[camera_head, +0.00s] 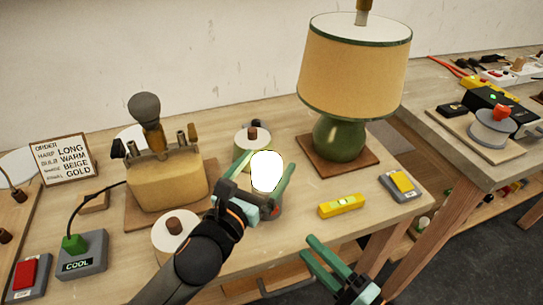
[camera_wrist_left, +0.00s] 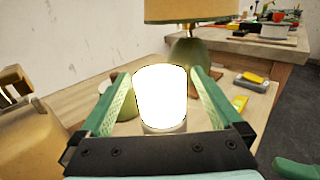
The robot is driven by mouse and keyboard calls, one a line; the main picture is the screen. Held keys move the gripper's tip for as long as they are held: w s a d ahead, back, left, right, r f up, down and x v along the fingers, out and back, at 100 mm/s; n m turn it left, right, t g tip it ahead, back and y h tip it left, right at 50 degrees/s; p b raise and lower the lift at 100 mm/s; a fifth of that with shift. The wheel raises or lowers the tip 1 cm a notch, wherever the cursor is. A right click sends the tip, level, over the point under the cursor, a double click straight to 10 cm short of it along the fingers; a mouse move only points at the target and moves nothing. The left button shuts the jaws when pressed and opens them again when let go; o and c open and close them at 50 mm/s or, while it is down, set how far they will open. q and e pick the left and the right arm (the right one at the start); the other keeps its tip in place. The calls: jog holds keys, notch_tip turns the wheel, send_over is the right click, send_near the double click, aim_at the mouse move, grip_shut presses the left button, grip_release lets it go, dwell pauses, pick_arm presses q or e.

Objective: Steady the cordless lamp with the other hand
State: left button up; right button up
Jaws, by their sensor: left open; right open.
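A large lamp with a round green base (camera_head: 339,138) and a beige shade (camera_head: 354,68) stands upright on a brown board; no cord shows on it. It also shows behind the fingers in the left wrist view (camera_wrist_left: 190,57). A glowing white cup-shaped piece (camera_head: 266,171) on a grey foot stands between the fingers of my left gripper (camera_head: 265,165). In the left wrist view the glowing piece (camera_wrist_left: 160,95) has a finger on each side, with gaps visible. My right gripper (camera_head: 309,246) is open and empty at the table's front edge, apart from both lamps.
A yellow level (camera_head: 341,205) and a grey box with a yellow top (camera_head: 402,184) lie right of the left gripper. Spools (camera_head: 252,141) stand behind and in front of it. A second bench is at right.

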aim_at(273, 156)
pick_arm(q)
jog(key=shift+x, duration=1.7)
grip_shut()
jog(key=c, duration=0.5)
grip_release()
jog(key=shift+c, duration=0.2)
jog(key=c, duration=1)
